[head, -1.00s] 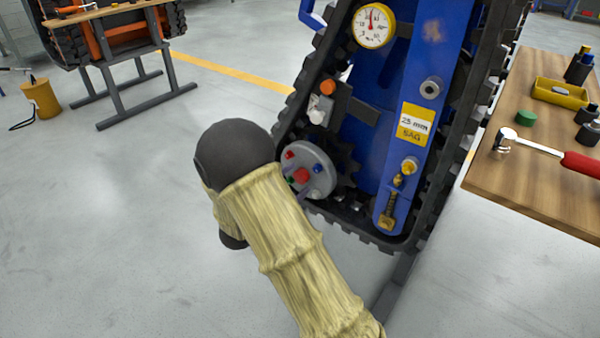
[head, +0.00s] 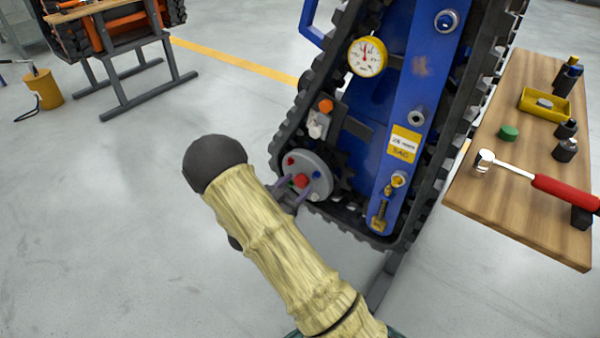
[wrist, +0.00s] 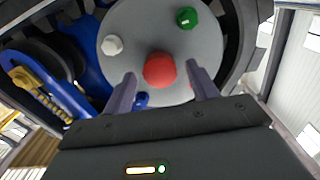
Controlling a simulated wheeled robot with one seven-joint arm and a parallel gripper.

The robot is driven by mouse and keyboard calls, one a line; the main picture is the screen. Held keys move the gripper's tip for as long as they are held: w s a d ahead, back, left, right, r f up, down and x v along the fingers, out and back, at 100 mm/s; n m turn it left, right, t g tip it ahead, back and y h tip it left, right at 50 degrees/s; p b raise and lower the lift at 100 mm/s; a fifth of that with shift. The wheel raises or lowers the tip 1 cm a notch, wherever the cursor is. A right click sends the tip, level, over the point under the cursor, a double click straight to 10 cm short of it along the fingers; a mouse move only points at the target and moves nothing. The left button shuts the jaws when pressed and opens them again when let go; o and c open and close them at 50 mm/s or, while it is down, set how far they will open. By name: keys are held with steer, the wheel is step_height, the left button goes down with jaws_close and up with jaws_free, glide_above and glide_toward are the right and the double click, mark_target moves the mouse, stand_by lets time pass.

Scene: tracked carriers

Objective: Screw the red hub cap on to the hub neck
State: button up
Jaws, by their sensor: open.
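The red hub cap (head: 300,180) sits at the middle of the round grey hub plate (head: 318,168) on the tracked carrier. In the wrist view the red cap (wrist: 160,70) is seen end-on, on the grey plate (wrist: 205,48). The hub neck is not visible, hidden behind the cap if it is there. My gripper (head: 290,196) is open, its fingers pointing at the plate. In the wrist view the two fingers of my gripper (wrist: 162,82) stand left and right of the cap, with gaps on both sides, so it is not gripped.
Small green (wrist: 187,17), white (wrist: 112,45) and blue (wrist: 141,99) knobs surround the cap on the plate. The black track (head: 275,143) edges the carrier. A wooden bench (head: 490,190) with a hammer (head: 540,182) stands right.

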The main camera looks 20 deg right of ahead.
steer(key=shift+n, duration=0.5)
steer(key=c, duration=0.8)
steer(key=shift+f+m+b, duration=0.15)
steer(key=shift+m+b, duration=0.45)
steer(key=shift+m, duration=0.2)
steer(key=shift+c, duration=0.2)
steer(key=m+b, duration=0.3)
steer(key=m, duration=0.1)
steer(key=shift+f+m+b, duration=0.1)
steer(key=shift+m+b, duration=0.2)
steer(key=shift+b, duration=0.1)
steer(key=m+b, duration=0.3)
steer(key=shift+r+m, duration=0.3)
steer(key=shift+f, duration=0.1)
